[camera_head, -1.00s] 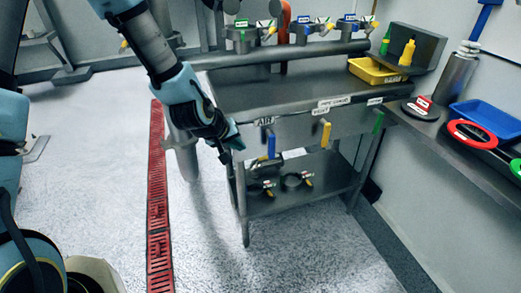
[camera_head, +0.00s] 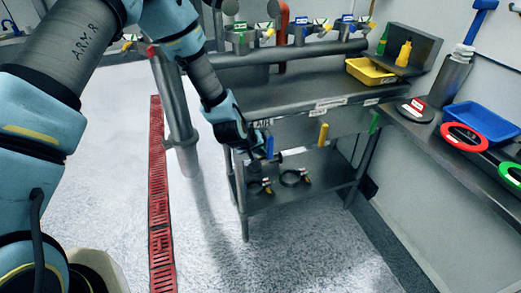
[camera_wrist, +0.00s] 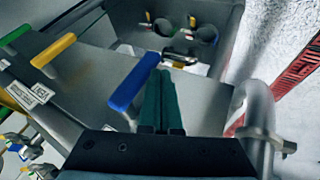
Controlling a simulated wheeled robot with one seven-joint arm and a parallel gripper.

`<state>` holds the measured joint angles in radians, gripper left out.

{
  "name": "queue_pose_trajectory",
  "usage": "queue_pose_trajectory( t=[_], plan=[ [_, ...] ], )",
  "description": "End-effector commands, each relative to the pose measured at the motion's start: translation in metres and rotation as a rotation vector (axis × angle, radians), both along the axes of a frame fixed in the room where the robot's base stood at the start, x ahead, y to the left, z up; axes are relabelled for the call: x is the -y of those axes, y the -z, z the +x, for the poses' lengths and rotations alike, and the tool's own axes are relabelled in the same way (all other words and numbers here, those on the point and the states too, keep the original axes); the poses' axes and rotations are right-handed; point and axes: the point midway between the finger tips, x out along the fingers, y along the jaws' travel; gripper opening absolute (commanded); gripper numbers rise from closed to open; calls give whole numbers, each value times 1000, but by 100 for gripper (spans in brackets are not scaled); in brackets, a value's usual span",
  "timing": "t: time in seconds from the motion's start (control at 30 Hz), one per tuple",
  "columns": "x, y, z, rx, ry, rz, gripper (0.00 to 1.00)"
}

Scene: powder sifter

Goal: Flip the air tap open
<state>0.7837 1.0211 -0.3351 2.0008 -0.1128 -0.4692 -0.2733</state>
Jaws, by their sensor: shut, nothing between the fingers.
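The air tap has a blue handle (camera_head: 269,145) on the front of the steel bench, under a partly hidden label. In the head view the handle hangs downward. In the wrist view the blue handle (camera_wrist: 134,82) lies just left of my fingers. My gripper (camera_head: 256,165) is in front of the bench, beside the handle and to its left in the head view. In the wrist view the dark green fingers of my gripper (camera_wrist: 160,80) are together and empty. I cannot tell whether they touch the handle.
A yellow handle (camera_head: 323,134) and a green handle (camera_head: 375,122) sit farther right on the bench front. Ring clamps (camera_head: 295,177) lie on the lower shelf. A steel post (camera_head: 180,120) stands left of the bench. The floor in front is clear.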

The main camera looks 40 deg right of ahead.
Motion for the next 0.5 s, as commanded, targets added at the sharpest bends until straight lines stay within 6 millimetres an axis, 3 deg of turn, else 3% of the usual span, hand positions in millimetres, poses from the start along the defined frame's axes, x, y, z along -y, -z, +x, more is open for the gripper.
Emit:
queue_pose_trajectory(
  t=[0.5],
  plan=[
    [1, 5, 0, -20, -3, -47, 0]
  ],
)
